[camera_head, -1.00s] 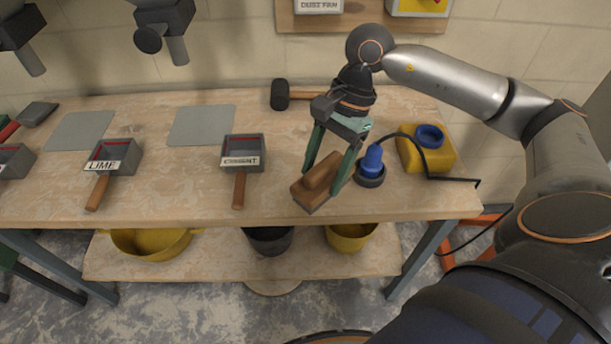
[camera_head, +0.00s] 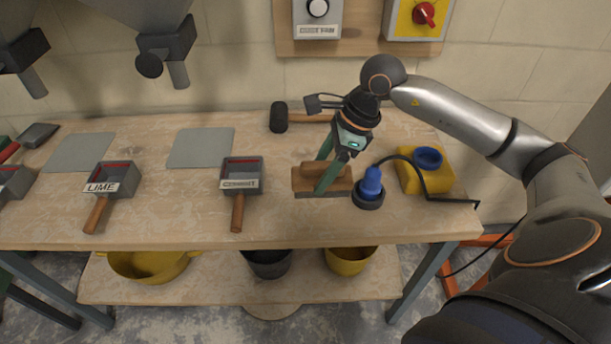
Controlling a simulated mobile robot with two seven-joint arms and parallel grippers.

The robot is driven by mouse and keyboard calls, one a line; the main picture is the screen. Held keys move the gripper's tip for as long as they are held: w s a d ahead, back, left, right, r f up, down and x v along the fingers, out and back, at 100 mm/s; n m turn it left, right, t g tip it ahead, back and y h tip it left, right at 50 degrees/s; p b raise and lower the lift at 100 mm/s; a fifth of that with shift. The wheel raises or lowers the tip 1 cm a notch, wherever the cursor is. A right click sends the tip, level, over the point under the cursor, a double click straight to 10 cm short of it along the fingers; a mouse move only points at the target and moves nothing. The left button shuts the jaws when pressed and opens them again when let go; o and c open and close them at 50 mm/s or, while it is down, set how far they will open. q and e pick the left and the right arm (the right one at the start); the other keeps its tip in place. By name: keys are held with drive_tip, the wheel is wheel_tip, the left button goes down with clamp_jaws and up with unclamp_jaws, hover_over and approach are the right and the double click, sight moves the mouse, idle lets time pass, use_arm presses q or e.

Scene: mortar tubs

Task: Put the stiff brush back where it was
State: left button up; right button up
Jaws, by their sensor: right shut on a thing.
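The stiff brush (camera_head: 307,180) is a brown wooden block with a raised wooden grip, near the right part of the workbench (camera_head: 150,215). My right gripper (camera_head: 325,180) comes down from above and is shut on the brush's grip. The brush lies level, its long side running left to right, at or just above the bench top; I cannot tell if it touches. Its bristles are hardly visible. My left gripper is not in view.
A blue plug-like tool (camera_head: 371,188) with a black cable stands close right of the brush, by a yellow block (camera_head: 426,170). A mallet (camera_head: 279,117) lies behind. The cement scoop (camera_head: 241,178) and lime scoop (camera_head: 112,182) are left. Bare bench lies in front.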

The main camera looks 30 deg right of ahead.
drive_tip(key=w+f, duration=0.6)
drive_tip(key=shift+w+d+f, duration=0.2)
drive_tip(key=shift+w+d, duration=0.1)
drive_tip(key=shift+d, duration=0.05)
drive_tip(key=shift+w+f+p, duration=0.2)
drive_tip(key=shift+f+p, duration=0.1)
drive_tip(key=shift+f, duration=0.05)
wheel_tip(320, 180, down, 2)
drive_tip(key=shift+s+f, duration=0.1)
drive_tip(key=shift+f, duration=0.3)
drive_tip(key=shift+f, duration=0.1)
drive_tip(key=o, duration=1.3)
